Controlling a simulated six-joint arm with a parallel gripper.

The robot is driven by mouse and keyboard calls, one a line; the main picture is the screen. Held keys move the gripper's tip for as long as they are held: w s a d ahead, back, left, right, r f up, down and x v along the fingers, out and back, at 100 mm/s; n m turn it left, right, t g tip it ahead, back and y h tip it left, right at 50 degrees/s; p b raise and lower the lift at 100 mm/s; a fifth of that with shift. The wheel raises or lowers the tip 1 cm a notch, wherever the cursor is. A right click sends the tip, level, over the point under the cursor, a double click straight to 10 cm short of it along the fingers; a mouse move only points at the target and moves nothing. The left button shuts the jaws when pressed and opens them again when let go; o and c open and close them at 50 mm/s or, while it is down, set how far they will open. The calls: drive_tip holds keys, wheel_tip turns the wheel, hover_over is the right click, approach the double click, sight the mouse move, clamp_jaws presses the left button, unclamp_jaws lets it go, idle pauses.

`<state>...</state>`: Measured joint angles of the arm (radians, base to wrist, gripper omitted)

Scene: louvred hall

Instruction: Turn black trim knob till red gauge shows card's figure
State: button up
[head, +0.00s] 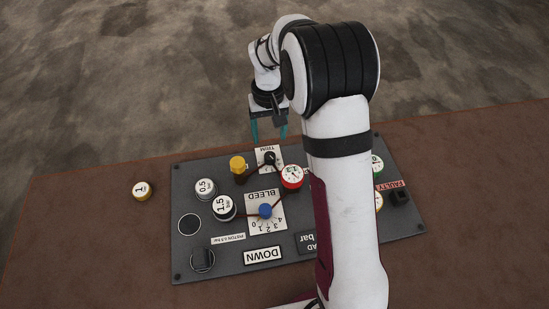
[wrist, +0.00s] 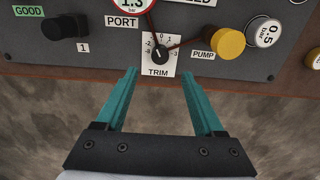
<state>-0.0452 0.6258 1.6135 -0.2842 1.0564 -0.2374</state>
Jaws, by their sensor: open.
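The black trim knob (head: 269,158) sits on a white scale plate marked TRIM near the panel's far edge; the knob (wrist: 160,53) is upper centre in the wrist view. My gripper (head: 269,135) is open and empty, above the far edge. In the wrist view its teal fingers (wrist: 159,72) point towards the knob, apart from it, with the knob beyond the gap. The red gauge (head: 292,176) is beside the knob; in the wrist view the gauge (wrist: 130,4) is cut off by the top edge and reads about 1.3. A dark card (head: 307,242) with "bar" is partly hidden by my arm; no figure shows.
A yellow PUMP knob (wrist: 227,43) stands close to the trim plate, a black knob (wrist: 60,28) on its other side. A blue BLEED knob (head: 265,211) and weights (head: 205,188) are on the panel. A loose yellow-rimmed weight (head: 141,190) lies on the brown table.

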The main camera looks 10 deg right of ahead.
sight(270, 155)
wheel_tip(270, 155, down, 10)
drive_tip(key=shift+r, duration=0.15)
clamp_jaws()
idle(0.7)
idle(1.1)
